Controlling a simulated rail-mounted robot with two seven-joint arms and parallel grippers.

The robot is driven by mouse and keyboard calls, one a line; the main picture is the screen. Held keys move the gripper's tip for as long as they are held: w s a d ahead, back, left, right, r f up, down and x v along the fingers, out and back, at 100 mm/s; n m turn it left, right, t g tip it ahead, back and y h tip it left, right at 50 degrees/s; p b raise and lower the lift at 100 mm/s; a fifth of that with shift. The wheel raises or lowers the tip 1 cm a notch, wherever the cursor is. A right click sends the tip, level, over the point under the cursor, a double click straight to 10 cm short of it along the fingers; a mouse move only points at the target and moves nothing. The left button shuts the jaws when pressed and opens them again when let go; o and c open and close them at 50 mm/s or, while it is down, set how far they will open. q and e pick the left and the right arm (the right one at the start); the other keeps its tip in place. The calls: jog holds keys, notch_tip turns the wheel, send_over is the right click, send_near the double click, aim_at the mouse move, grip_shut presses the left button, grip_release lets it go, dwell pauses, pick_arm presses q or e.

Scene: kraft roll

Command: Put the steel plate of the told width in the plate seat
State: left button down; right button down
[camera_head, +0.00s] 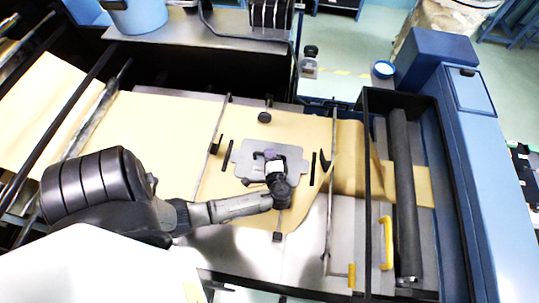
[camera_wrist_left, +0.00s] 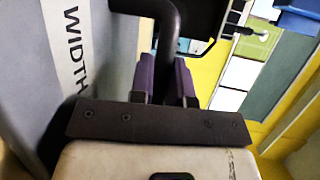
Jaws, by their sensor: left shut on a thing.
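The grey steel plate (camera_head: 292,154) is over the brown kraft paper in the middle of the head view. In the left wrist view the plate (camera_wrist_left: 38,75) fills the left side and bears a label reading WIDTH; any number is hidden. My left gripper (camera_head: 272,160) is shut on the plate's dark handle (camera_wrist_left: 168,18), which shows between its purple fingers (camera_wrist_left: 165,85). The plate seat cannot be made out clearly; short dark bars (camera_head: 312,169) flank the plate. I cannot tell whether the plate touches the paper. My right gripper is not in view.
Kraft paper (camera_head: 160,125) runs across the machine bed. Dark knobs (camera_head: 264,118) stand above and below the plate. A dark grey roller (camera_head: 404,190) and a yellow handle (camera_head: 387,243) are to the right. A blue bucket (camera_head: 139,14) stands at upper left.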

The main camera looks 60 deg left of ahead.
pick_arm(q)
jog(key=c, duration=1.1)
grip_release()
jog(key=shift+f, duration=0.1)
